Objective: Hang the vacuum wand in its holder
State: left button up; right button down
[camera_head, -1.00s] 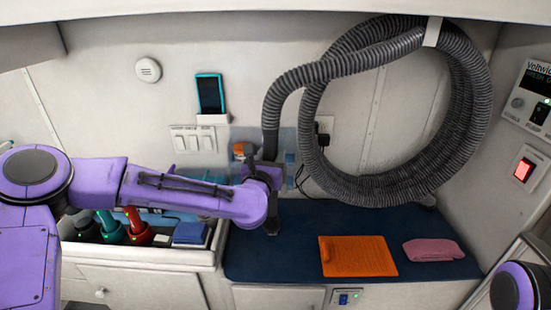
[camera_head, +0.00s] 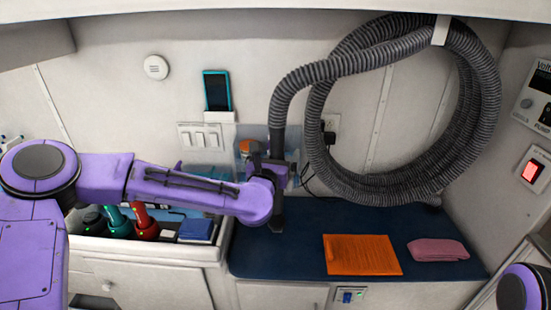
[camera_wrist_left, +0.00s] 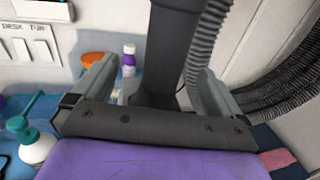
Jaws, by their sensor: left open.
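The dark vacuum wand (camera_head: 277,222) stands roughly upright at the end of the grey ribbed hose (camera_head: 318,73), its lower end at the blue counter mat. My left gripper (camera_head: 279,176) is at the wand, covering part of it. In the left wrist view the black wand (camera_wrist_left: 173,50) rises between my two spread fingers, with gaps on both sides. The gripper is open; whether a finger touches the wand I cannot tell. I cannot make out a separate holder; a grey-blue patch is on the wall behind. My right gripper is out of view.
The blue mat (camera_head: 300,260) bears an orange towel (camera_head: 362,255) and a pink cloth (camera_head: 437,250). A bin of bottles (camera_head: 85,225) is at left. The coiled hose hangs from a white wall bracket (camera_head: 440,30). A spray bottle (camera_wrist_left: 35,145) shows beside my left gripper.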

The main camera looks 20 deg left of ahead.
pick_arm(q)
jog(key=s+b, duration=0.2)
jog(key=s, duration=0.8)
jog(key=shift+d, duration=0.45)
dwell(0.4)
jog(key=shift+w, duration=0.1)
jog(key=s+f+m+g+h, duration=0.1)
jog(key=s+f+m+g, duration=0.35)
jog(key=f+m, duration=0.85)
jog(key=s+f+m+g, duration=0.5)
jog(key=f+m, duration=0.4)
jog(key=f, duration=0.7)
jog(key=s+a+f+m+g+y, duration=0.1)
jog(key=s+a+f+m, duration=0.1)
jog(key=s+f, duration=0.3)
jog(key=s+a+f+m+g+y, duration=0.1)
jog(key=s+a+f, duration=0.4)
jog(key=s, duration=0.5)
jog(key=s+a+f+m+g+b, duration=0.1)
jog(key=s+a+f+m+g, duration=0.2)
jog(key=s, duration=0.5)
notch_tip(320, 180, down, 2)
jog(key=shift+s+a+f+m+y, duration=0.15)
jog(key=shift+s+a+m+y, duration=0.25)
jog(key=shift+m, duration=0.7)
